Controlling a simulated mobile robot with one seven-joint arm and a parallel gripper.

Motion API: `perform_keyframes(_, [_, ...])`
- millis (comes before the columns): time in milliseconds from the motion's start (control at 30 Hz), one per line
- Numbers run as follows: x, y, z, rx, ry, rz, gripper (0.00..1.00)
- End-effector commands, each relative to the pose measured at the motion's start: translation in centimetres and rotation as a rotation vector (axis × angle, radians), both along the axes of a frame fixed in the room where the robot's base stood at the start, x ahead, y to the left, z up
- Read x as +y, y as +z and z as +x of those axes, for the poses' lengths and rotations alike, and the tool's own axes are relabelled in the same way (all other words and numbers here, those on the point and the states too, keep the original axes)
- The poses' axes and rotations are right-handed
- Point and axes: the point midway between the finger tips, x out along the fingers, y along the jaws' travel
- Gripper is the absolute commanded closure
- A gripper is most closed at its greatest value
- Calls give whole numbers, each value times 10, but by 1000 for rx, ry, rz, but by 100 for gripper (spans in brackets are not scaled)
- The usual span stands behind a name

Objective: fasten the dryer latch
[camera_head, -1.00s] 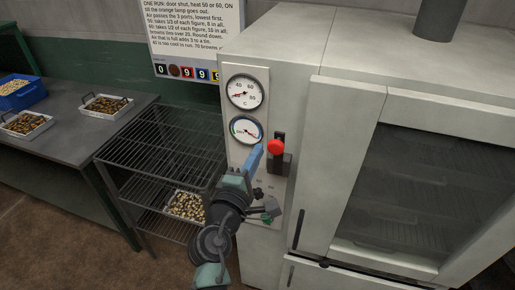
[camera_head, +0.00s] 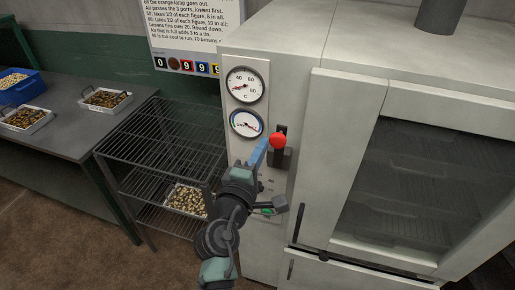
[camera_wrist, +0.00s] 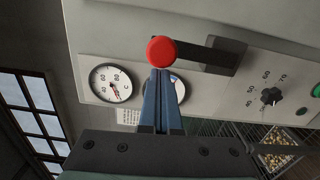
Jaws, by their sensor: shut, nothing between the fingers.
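The dryer (camera_head: 300,50) is a large pale cabinet at the right. Its glass-windowed door (camera_head: 425,190) looks closed. A dark vertical handle (camera_head: 299,222) is on the front, and a small dark fitting (camera_head: 324,257) sits low by the door; I cannot tell which part is the latch. A lever with a red ball knob (camera_head: 278,140) stands on the control panel. My gripper (camera_head: 265,144) is shut and empty, its blue fingertips just left of the knob. In the wrist view the fingertips (camera_wrist: 161,74) are right below the red knob (camera_wrist: 161,51); contact is unclear.
Two round gauges (camera_head: 245,86) are above and left of the lever. A wire rack (camera_head: 160,150) with a tray (camera_head: 187,199) stands left of the dryer. A grey table (camera_head: 75,125) with trays and a blue bin (camera_head: 20,90) is further left.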

Motion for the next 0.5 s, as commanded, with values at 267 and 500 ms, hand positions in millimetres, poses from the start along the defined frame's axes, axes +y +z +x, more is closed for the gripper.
perform_keyframes(267, [-13,1,-4,-32,-5,95,100])
perform_keyframes(500, [-34,0,-11,-93,-6,283,100])
